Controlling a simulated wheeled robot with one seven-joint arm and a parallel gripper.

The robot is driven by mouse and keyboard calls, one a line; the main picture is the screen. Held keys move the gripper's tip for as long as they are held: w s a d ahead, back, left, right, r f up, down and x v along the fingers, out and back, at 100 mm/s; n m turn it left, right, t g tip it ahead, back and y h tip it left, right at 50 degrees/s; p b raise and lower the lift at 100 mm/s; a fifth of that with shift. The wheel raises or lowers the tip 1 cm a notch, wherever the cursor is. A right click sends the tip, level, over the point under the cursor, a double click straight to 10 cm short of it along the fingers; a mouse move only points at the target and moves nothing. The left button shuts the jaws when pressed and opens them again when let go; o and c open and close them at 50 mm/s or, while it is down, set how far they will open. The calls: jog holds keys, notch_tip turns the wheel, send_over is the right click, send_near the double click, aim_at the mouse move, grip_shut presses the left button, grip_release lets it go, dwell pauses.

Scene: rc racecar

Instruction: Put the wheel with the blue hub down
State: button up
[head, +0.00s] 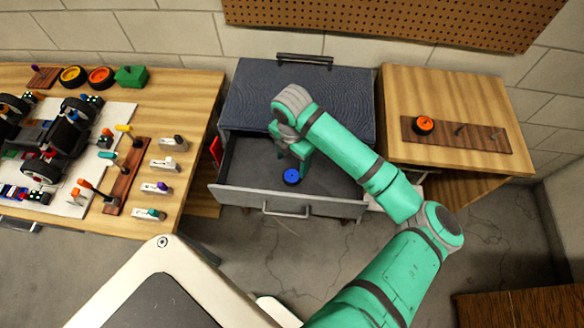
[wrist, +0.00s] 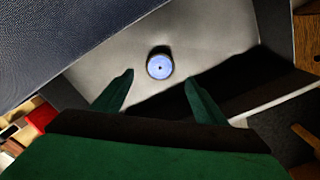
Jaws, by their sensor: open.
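The wheel with the blue hub (head: 291,177) lies flat, hub up, on the floor of the open drawer (head: 262,202). In the wrist view the wheel (wrist: 160,66) shows as a pale blue hub in a thin dark ring, ahead of the fingertips and between their lines. My gripper (wrist: 158,82) is open and empty, with both green fingers apart from the wheel. In the head view my gripper (head: 304,168) reaches down into the drawer beside the wheel, and its fingers are partly hidden by my arm.
The dark blue cabinet top (head: 245,95) stands behind the drawer. On the left table (head: 205,95) are a car chassis (head: 68,135), other wheels and tools. A right table (head: 450,90) holds a pegged wooden board (head: 470,136) with an orange-hubbed wheel (head: 424,124). The drawer floor around the wheel looks clear.

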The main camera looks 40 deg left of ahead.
jog(key=shift+r, duration=2.3)
jog(key=shift+a, duration=0.1)
